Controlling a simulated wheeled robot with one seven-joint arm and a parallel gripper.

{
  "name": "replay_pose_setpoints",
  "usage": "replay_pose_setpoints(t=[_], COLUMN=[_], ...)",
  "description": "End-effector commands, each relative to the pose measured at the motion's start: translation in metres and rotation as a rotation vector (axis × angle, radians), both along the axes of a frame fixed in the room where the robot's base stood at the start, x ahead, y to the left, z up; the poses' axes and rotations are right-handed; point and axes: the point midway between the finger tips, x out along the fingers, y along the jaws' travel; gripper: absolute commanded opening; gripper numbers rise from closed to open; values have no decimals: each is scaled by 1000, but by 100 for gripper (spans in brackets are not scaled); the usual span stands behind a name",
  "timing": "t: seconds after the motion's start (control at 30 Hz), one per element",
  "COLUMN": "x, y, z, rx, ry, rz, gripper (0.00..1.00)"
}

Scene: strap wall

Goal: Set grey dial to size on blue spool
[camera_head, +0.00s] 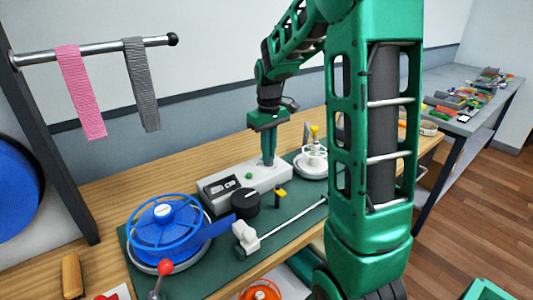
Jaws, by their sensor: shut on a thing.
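A blue spool (165,226) with a white hub lies on a round base at the left of the green mat. Its blue strap runs right to a black drum (245,203). A light grey box (240,190) with a black display (220,184) and a green button (249,175) stands behind the drum. The display's figures are too small to read. My gripper (268,163) points down at the right end of the box top, its fingers shut at the surface. The grey dial there is hidden by the fingers. Any size marking on the spool is not legible.
A red-knobbed lever (165,267) stands in front of the spool. A metal rod with a white slider (246,237) crosses the mat. A white spool stand (313,158) is behind right. Pink (80,92) and grey (141,84) straps hang from a rail at left.

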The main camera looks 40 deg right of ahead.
Motion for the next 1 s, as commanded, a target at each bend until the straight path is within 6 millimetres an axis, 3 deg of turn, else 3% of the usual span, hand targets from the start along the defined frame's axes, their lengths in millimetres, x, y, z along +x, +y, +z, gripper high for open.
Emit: replay_pose_setpoints(t=[1.0], x=[4], y=[0], z=[3], rx=[1], ry=[-11], rz=[-916], gripper=[0])
